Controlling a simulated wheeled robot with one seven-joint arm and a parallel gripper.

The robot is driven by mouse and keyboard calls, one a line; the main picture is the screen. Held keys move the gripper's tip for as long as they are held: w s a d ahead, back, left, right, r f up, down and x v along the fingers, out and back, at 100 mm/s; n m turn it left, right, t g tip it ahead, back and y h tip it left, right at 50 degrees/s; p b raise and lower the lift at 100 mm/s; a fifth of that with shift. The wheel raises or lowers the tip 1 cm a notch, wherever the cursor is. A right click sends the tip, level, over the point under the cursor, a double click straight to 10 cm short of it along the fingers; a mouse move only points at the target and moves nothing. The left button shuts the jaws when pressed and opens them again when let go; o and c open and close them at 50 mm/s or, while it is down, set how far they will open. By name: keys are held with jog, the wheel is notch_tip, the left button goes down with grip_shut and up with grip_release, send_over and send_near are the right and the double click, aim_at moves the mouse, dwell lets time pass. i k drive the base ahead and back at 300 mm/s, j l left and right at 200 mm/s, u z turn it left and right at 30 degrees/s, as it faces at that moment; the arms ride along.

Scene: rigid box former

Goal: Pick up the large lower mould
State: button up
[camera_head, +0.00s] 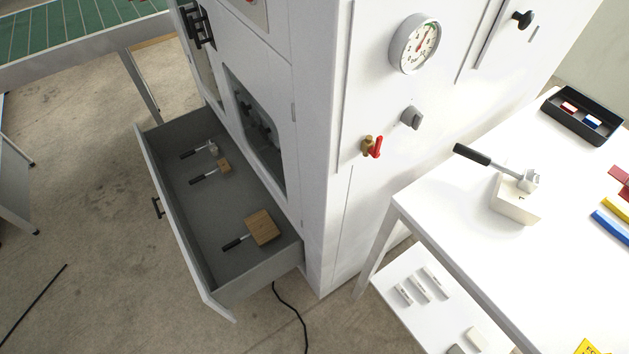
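A large wooden block mould (262,227) with a black handle lies in the open grey drawer (225,297), near its front right end. It is the biggest handled piece in the drawer. A smaller wooden block (224,165) and a small grey metal piece (213,148), each with a black handle, lie towards the drawer's far end. On the white table (440,215), a metal piece (531,180) with a black handle sits on a white block (515,207). No label shows which piece is the large lower mould. My gripper is not in view.
The drawer juts from the white machine (325,130), which carries a gauge (415,44) and a red valve lever (372,147). A dark tray (582,116) stands on the table. Small white pieces lie on the lower shelf (445,318).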

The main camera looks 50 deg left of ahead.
aim_at(261, 225)
jog(key=u, duration=1.9)
jog(key=i+l+u, duration=0.15)
jog(key=u, duration=1.3)
jog(key=i+l, duration=0.1)
jog(key=l, duration=0.4)
jog(key=i+l, duration=0.15)
jog(key=l, duration=0.35)
jog(key=i+l, duration=0.1)
jog(key=l, duration=0.35)
jog(key=u, duration=0.05)
